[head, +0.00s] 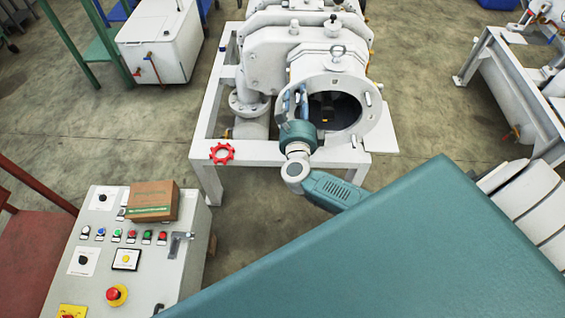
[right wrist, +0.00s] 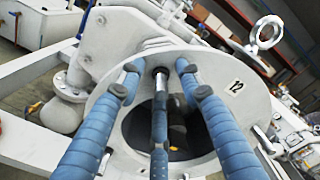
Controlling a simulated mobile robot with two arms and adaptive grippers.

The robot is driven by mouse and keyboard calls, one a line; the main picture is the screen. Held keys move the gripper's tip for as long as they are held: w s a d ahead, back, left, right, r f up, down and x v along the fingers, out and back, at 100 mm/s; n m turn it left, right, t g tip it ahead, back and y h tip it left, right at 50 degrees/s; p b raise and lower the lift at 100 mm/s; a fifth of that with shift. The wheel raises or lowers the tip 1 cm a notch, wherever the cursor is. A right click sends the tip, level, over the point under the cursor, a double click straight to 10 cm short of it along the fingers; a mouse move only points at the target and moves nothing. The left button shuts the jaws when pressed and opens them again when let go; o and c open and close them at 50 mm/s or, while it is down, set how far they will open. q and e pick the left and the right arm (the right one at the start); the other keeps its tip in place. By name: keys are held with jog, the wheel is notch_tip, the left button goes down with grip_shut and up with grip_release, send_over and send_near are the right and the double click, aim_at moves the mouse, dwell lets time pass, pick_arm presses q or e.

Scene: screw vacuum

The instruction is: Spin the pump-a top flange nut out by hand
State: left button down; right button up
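Pump-a (head: 315,50) is a white machine with a round flange (head: 378,120) around a dark opening. In the right wrist view this flange (right wrist: 238,115) bears the number 12. My right gripper (head: 294,103) reaches up to the flange's left side in the head view. Its blue fingers (right wrist: 158,75) are spread and their tips stand apart in front of the flange's upper edge. A small metal piece shows between the tips; I cannot tell whether it is the top flange nut or whether a finger touches it. My left gripper is out of view.
A red handwheel (head: 222,153) sits on the front left corner of the white frame (head: 245,158). A control desk (head: 135,235) with buttons and a cardboard box (head: 153,201) stands at lower left. A lifting ring (right wrist: 267,32) rises beside the flange. My teal arm covers the lower right.

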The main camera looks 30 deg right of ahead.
jog(key=shift+d+f+m+b, duration=0.1)
jog(key=shift+m+b, duration=0.2)
jog(key=shift+m, duration=0.1)
jog(key=v, duration=1.1)
jog(key=a+f+n+t+y, duration=0.1)
jog(key=a+f+n+y, duration=0.2)
jog(key=f+n, duration=0.4)
jog(key=a+f+n+y, duration=0.4)
jog(key=f+n, duration=0.2)
jog(key=n, duration=0.2)
jog(key=s+a+f+n+g+y, duration=0.1)
jog(key=s+f+n, duration=0.3)
jog(key=f, duration=0.5)
jog(key=s+a+f+n+g+y, duration=0.2)
jog(key=s+f+n, duration=0.3)
jog(key=f, duration=0.5)
jog(key=shift+s+a+f+g, duration=0.25)
jog(key=shift+s+a+g, duration=0.05)
jog(key=shift+g, duration=0.6)
